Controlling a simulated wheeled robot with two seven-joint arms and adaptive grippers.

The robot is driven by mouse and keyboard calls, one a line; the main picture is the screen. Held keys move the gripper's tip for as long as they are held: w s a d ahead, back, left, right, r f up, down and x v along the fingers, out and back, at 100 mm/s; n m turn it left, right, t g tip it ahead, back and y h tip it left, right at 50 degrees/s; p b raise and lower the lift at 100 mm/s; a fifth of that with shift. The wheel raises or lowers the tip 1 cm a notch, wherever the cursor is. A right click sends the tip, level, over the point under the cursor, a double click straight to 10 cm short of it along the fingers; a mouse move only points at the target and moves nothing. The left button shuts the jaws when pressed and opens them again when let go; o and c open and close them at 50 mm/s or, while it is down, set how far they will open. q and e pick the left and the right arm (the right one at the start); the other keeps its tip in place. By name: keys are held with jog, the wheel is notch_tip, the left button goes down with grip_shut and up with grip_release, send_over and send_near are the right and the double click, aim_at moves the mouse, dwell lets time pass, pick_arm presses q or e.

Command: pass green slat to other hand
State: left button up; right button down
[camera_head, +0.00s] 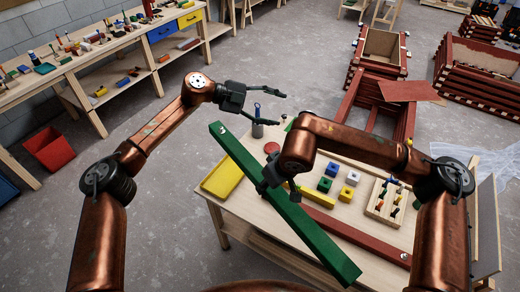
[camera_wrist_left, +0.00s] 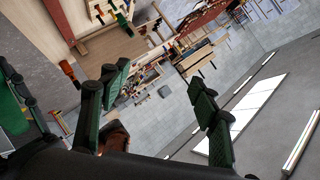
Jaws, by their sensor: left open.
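The long green slat (camera_head: 311,237) slants across the head view, from a far end with a pale hole to a near end at the lower right. It appears raised above the workbench. My right gripper (camera_head: 274,182) is at the slat's middle and appears shut on it; its fingers are partly hidden by the slat and arm. My left gripper (camera_head: 279,109) is open and empty, beyond and right of the slat's far end, apart from it. In the left wrist view its spread fingers (camera_wrist_left: 160,98) have nothing between them; a green surface shows at the left edge.
The workbench (camera_head: 262,228) holds a yellow tray (camera_head: 222,177), a red batten (camera_head: 355,234), a yellow batten (camera_head: 318,196), small coloured blocks, a peg board (camera_head: 383,207) and a grey bottle (camera_head: 257,128). Red wooden crates (camera_head: 378,118) stand behind.

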pick_arm(q)
jog(key=s+d+f+m+g+y, duration=0.15)
jog(key=s+d+y, duration=0.25)
jog(key=s, duration=0.4)
pick_arm(e)
jog(key=shift+r, duration=0.1)
pick_arm(q)
jog(key=y, duration=1)
send_near(260, 175)
jog(key=w, duration=0.1)
jog(key=shift+w+a+f, duration=0.1)
jog(key=shift+a+f, duration=0.05)
jog(key=shift+a, duration=0.05)
notch_tip(260, 175, down, 11)
jog(key=shift+f, duration=0.2)
jog(key=shift+c, duration=0.6)
jog(key=shift+d+r, duration=0.1)
jog(key=shift+d, duration=0.05)
grip_shut()
pick_arm(e)
jog(key=shift+s+a, duration=0.15)
